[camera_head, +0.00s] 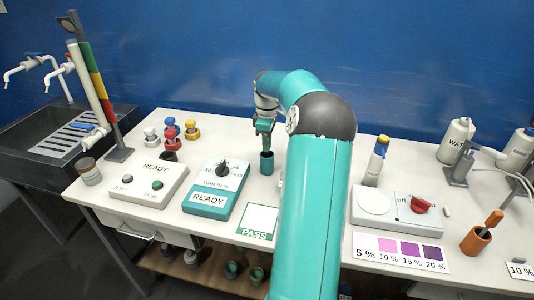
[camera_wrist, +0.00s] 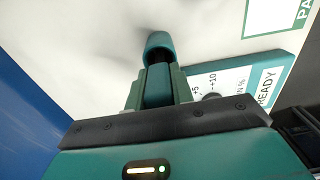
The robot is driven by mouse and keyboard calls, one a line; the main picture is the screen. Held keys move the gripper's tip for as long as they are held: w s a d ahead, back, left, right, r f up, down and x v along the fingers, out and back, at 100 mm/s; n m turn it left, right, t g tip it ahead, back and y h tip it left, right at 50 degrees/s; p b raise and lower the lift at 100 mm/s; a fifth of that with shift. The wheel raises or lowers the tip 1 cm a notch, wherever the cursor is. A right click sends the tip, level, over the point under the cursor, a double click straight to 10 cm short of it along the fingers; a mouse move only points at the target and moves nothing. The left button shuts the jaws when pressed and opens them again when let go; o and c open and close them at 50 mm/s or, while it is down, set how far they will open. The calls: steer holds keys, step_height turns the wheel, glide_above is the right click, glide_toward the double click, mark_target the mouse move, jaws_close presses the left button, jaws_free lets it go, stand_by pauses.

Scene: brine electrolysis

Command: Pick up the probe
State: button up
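My gripper (camera_head: 265,128) is at the back middle of the table, directly above a small teal cup (camera_head: 267,163). In the wrist view my gripper (camera_wrist: 158,88) has its two green fingers close on either side of a teal piece, which I take to be the probe's handle (camera_wrist: 158,86). No clear gap shows between the fingers and the handle. The teal cup (camera_wrist: 159,41) lies just beyond the fingertips, with a dark opening. The probe's lower part is hidden in or behind the cup. In the head view the fingers mostly hide the probe.
A teal meter (camera_head: 212,194) with a dial stands in front left of the cup. A white READY box (camera_head: 148,184) and coloured knobs are farther left.

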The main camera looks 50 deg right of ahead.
steer(key=shift+c, duration=1.4)
